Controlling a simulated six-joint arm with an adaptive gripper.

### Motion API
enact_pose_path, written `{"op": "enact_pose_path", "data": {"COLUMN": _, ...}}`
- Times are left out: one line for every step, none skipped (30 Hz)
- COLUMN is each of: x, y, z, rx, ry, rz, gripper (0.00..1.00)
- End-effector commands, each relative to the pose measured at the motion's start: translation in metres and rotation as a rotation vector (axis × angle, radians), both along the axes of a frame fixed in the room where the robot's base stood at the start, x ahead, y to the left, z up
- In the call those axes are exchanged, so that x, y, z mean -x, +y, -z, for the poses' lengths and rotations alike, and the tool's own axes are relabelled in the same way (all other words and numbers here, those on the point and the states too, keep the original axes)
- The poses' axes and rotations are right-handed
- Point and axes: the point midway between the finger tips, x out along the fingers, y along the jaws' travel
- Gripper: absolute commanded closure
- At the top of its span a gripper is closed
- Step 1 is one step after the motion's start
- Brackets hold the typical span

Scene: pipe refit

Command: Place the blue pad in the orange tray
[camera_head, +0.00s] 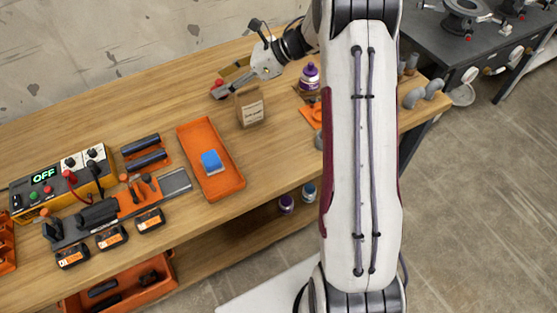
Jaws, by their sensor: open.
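The blue pad (210,159), with a pale lower edge, rests inside the orange tray (233,189), near its middle and apart from the end walls. The tray is long and shallow and lies on the wooden workbench. My gripper (256,52) is above the back of the bench, up and to the right of the tray. It is open, with nothing visible held, and is clear of the pad.
A brown paper bag (250,107) stands between the tray and my gripper. A purple bottle (309,77) stands to the right. Left of the tray are dark cylinders (141,144), battery packs (110,238) and a power unit (62,184) reading OFF.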

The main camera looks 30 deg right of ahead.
Motion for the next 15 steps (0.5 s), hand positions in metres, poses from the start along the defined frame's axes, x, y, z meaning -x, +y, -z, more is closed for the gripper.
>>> {"op": "enact_pose_path", "data": {"x": -0.009, "y": 0.002, "z": -0.015, "rx": -0.008, "ry": 0.003, "rz": 0.065, "gripper": 0.46}}
{"op": "enact_pose_path", "data": {"x": -0.014, "y": 0.002, "z": -0.024, "rx": -0.015, "ry": 0.007, "rz": 0.108, "gripper": 0.46}}
{"op": "enact_pose_path", "data": {"x": -0.021, "y": 0.001, "z": -0.034, "rx": -0.027, "ry": 0.013, "rz": 0.166, "gripper": 0.46}}
{"op": "enact_pose_path", "data": {"x": -0.025, "y": 0.001, "z": -0.042, "rx": -0.038, "ry": 0.019, "rz": 0.209, "gripper": 0.46}}
{"op": "enact_pose_path", "data": {"x": -0.030, "y": 0.000, "z": -0.050, "rx": -0.050, "ry": 0.022, "rz": 0.252, "gripper": 0.46}}
{"op": "enact_pose_path", "data": {"x": -0.035, "y": -0.001, "z": -0.061, "rx": -0.067, "ry": 0.029, "rz": 0.311, "gripper": 0.46}}
{"op": "enact_pose_path", "data": {"x": -0.038, "y": -0.002, "z": -0.069, "rx": -0.082, "ry": 0.034, "rz": 0.353, "gripper": 0.46}}
{"op": "enact_pose_path", "data": {"x": -0.041, "y": -0.003, "z": -0.078, "rx": -0.097, "ry": 0.039, "rz": 0.397, "gripper": 0.46}}
{"op": "enact_pose_path", "data": {"x": -0.044, "y": -0.004, "z": -0.088, "rx": -0.121, "ry": 0.047, "rz": 0.453, "gripper": 0.46}}
{"op": "enact_pose_path", "data": {"x": -0.047, "y": -0.005, "z": -0.096, "rx": -0.139, "ry": 0.051, "rz": 0.496, "gripper": 0.46}}
{"op": "enact_pose_path", "data": {"x": -0.049, "y": -0.007, "z": -0.104, "rx": -0.158, "ry": 0.057, "rz": 0.539, "gripper": 0.46}}
{"op": "enact_pose_path", "data": {"x": -0.050, "y": -0.009, "z": -0.114, "rx": -0.186, "ry": 0.065, "rz": 0.595, "gripper": 0.46}}
{"op": "enact_pose_path", "data": {"x": -0.051, "y": -0.011, "z": -0.122, "rx": -0.207, "ry": 0.070, "rz": 0.638, "gripper": 0.46}}
{"op": "enact_pose_path", "data": {"x": -0.052, "y": -0.012, "z": -0.129, "rx": -0.229, "ry": 0.076, "rz": 0.678, "gripper": 0.46}}
{"op": "enact_pose_path", "data": {"x": -0.052, "y": -0.015, "z": -0.139, "rx": -0.261, "ry": 0.085, "rz": 0.733, "gripper": 0.46}}
